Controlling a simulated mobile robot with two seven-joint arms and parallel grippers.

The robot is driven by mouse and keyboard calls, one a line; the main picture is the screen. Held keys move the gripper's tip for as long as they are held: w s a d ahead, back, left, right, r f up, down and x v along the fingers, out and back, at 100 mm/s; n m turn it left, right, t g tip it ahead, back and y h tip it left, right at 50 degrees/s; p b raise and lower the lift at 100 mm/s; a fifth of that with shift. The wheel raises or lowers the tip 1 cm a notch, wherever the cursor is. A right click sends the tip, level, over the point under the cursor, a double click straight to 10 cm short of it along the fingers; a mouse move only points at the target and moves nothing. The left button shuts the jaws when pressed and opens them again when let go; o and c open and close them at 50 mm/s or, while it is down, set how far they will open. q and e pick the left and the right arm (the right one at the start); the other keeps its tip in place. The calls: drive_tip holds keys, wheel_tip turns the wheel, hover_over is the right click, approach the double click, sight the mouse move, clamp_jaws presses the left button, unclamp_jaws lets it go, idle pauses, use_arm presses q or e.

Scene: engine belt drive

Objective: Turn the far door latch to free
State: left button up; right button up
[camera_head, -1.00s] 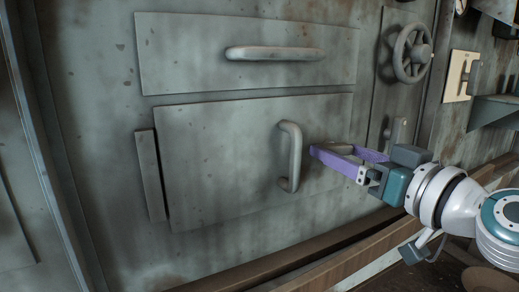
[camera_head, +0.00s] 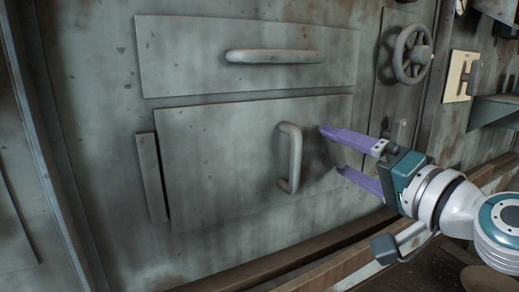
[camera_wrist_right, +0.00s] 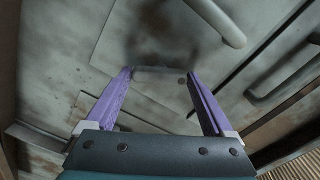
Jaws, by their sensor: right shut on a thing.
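The door (camera_head: 220,160) is a grey-green metal panel that looks closed, with a looped handle (camera_head: 290,158) on its right part. My right gripper (camera_head: 333,150) is at the door's right side, to the right of the handle. Its purple fingers are spread one above the other. In the right wrist view, a pale flat piece that looks like the far door latch (camera_wrist_right: 160,74) spans between the two fingertips, and the gripper is shut on it. In the head view the latch is hard to make out from the metal behind. My left gripper is not in view.
Above the door is a drawer-like panel (camera_head: 210,80) with a long handle (camera_head: 275,56). A handwheel (camera_head: 412,54) and a cream switch plate (camera_head: 460,76) are to the right. A brown ledge (camera_head: 270,262) runs below. A narrow strip (camera_head: 151,178) stands left of the door.

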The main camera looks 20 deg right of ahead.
drive_tip(key=m, duration=0.5)
drive_tip(key=shift+m, duration=0.3)
idle(0.4)
drive_tip(key=o, duration=1.1)
